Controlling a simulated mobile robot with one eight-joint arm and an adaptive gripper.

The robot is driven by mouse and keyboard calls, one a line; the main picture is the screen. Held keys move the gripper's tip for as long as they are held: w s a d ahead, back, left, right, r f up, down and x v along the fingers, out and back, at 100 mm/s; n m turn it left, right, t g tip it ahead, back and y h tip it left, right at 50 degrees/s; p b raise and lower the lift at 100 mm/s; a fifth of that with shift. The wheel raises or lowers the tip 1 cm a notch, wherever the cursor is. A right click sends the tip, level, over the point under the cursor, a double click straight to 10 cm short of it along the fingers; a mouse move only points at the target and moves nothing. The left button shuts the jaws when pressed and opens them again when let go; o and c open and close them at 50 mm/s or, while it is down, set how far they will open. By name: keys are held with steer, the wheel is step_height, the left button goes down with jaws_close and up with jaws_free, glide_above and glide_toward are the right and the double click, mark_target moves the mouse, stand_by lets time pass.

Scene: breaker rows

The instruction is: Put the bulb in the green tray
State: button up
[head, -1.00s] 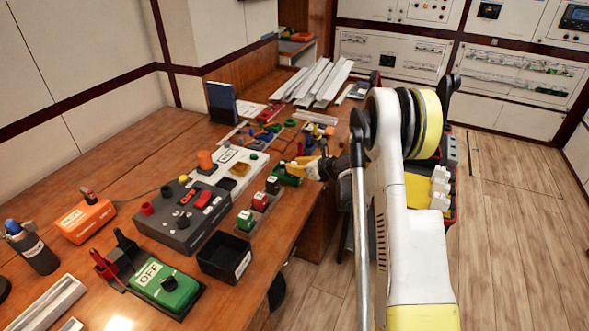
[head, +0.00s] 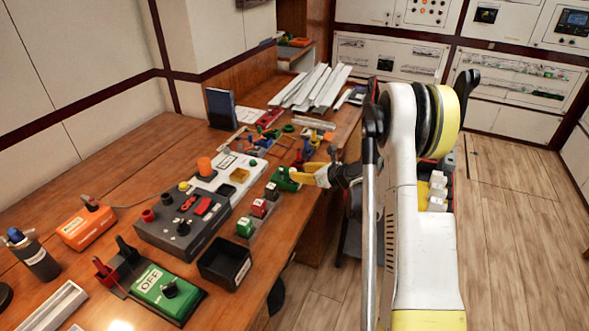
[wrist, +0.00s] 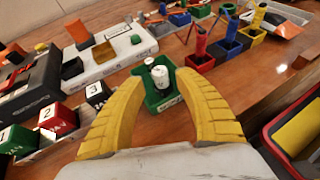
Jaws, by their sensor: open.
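The green tray (wrist: 157,103) is a small open bin with a label on its front, on the wooden bench; it also shows in the head view (head: 284,181). A small white bulb-like piece (wrist: 160,77) is upright inside the tray in the wrist view, with a rounder light top behind or on it. My gripper (wrist: 161,85) has yellow fingers, spread apart on either side of the white piece, and holds nothing. Whether the fingertips touch the tray I cannot tell.
Numbered blocks, red (wrist: 58,119) and black (wrist: 96,93), stand left of my gripper. A grey control box (head: 180,220) and a black bin (head: 224,262) are also on the bench.

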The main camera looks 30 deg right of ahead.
steer(key=p+v, duration=0.2)
steer(key=v, duration=0.4)
steer(key=s+a+r+n+g, duration=0.2)
steer(key=s+a+r+n, duration=0.2)
steer(key=a+r+n, duration=0.35)
steer(key=s+a+r+n+g, duration=0.2)
steer(key=s+a+r+n, duration=0.2)
steer(key=a+r+n, duration=0.3)
steer(key=s+a+n+h, duration=0.1)
steer(key=s+a+n, duration=0.2)
steer(key=s+n, duration=0.3)
steer(key=s+a+r+n+h, duration=0.1)
steer(key=s+a+n, duration=0.2)
steer(key=s+n, duration=0.3)
steer(key=s+a+r+n+g+h, duration=0.1)
steer(key=s+a+n, duration=0.2)
steer(key=s+n, duration=0.3)
steer(key=s, duration=0.3)
steer(key=shift+s+a+h, duration=0.2)
steer(key=shift+a+h, duration=0.1)
steer(key=shift+a, duration=0.1)
steer(key=shift+n, duration=0.25)
